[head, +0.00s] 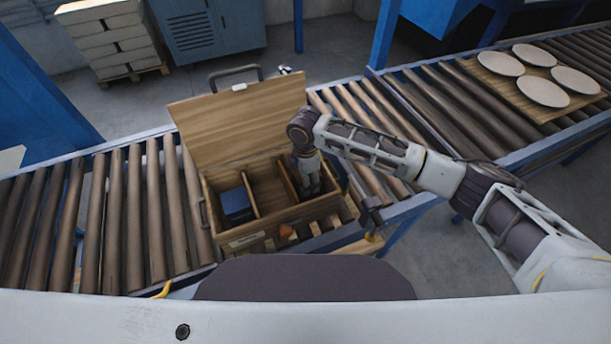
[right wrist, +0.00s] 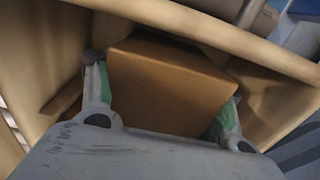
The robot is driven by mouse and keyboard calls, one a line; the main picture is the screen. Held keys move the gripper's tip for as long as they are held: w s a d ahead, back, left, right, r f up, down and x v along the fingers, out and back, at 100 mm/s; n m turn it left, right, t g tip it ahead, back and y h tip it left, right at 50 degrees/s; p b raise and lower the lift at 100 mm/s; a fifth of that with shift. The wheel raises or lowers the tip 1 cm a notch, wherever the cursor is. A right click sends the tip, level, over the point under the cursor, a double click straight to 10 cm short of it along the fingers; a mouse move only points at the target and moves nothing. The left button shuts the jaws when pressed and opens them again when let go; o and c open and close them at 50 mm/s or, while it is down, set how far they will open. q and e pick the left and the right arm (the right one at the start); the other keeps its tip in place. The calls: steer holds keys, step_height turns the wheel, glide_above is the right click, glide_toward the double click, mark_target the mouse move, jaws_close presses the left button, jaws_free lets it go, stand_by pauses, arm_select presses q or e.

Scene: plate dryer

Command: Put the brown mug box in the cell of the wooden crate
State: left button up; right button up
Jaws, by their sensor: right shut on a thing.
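The brown mug box (right wrist: 170,85) shows in the right wrist view between the two fingers of my right gripper (right wrist: 165,105), which is shut on it. In the head view, my right gripper (head: 308,185) points down into the right cell of the wooden crate (head: 262,231). The mug box is hidden there behind the gripper and the crate walls. In the right wrist view, the crate's wooden walls (right wrist: 215,28) surround the box. I cannot tell whether the box touches the cell floor. My left gripper is not in view.
The crate's lid (head: 235,125) stands open at the back. A dark blue box (head: 236,205) sits in the left cell, and the middle cell looks empty. The crate stands on a roller conveyor (head: 130,220). White plates (head: 541,91) lie on a board at the far right.

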steer(key=shift+f+b, duration=0.3)
steer(key=shift+f, duration=0.9)
steer(key=o, duration=1.3)
steer(key=shift+r, duration=0.1)
steer(key=shift+r, duration=5.9)
steer(key=shift+s+f, duration=0.1)
steer(key=shift+s, duration=0.05)
